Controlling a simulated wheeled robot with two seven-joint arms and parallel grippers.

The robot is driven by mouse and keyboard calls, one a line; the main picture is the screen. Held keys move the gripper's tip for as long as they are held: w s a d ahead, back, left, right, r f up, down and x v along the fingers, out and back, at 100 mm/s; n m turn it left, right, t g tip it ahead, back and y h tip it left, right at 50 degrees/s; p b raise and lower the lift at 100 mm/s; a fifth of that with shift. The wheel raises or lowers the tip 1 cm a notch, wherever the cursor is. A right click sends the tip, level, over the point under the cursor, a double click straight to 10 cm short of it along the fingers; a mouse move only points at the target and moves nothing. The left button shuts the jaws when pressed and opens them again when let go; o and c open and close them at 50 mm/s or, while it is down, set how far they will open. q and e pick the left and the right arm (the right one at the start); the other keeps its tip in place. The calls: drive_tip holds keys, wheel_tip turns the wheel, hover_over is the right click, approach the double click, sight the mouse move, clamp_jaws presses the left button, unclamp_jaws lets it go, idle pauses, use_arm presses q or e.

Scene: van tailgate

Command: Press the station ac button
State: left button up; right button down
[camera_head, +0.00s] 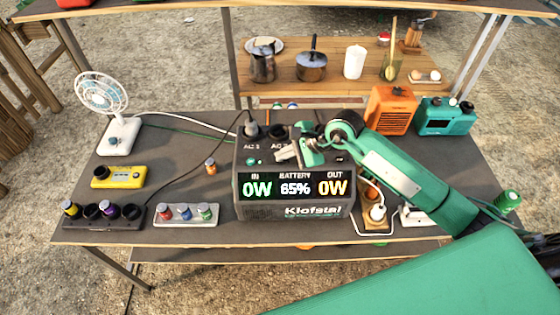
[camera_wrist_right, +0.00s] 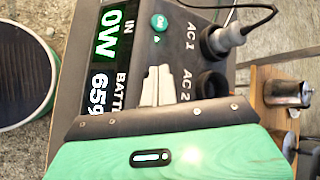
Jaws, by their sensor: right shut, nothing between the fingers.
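The dark power station (camera_head: 294,211) stands on the table in the head view, its display reading IN 0W, BATTERY 65%, OUT 0W. A round teal button (camera_head: 251,161) sits on its top near the AC 1 socket. The button (camera_wrist_right: 158,21) also shows in the wrist view, with a small green mark beside it. My right gripper (camera_head: 284,154) is shut and empty over the station's top, to the right of the button in the head view. Its fingertips (camera_wrist_right: 158,86) show in the wrist view, apart from the button in the picture. My left gripper is not in view.
A grey plug (camera_head: 250,128) fills AC 1; the AC 2 socket (camera_head: 277,131) looks empty. An orange heater (camera_head: 390,109) and teal radio (camera_head: 445,116) stand right.

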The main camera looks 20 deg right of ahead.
sight(284, 162)
drive_tip(key=shift+f, duration=0.15)
idle(0.5)
drive_tip(key=shift+r, duration=0.65)
wheel_tip(284, 162, up, 6)
drive_tip(key=shift+p, duration=0.65)
idle(0.4)
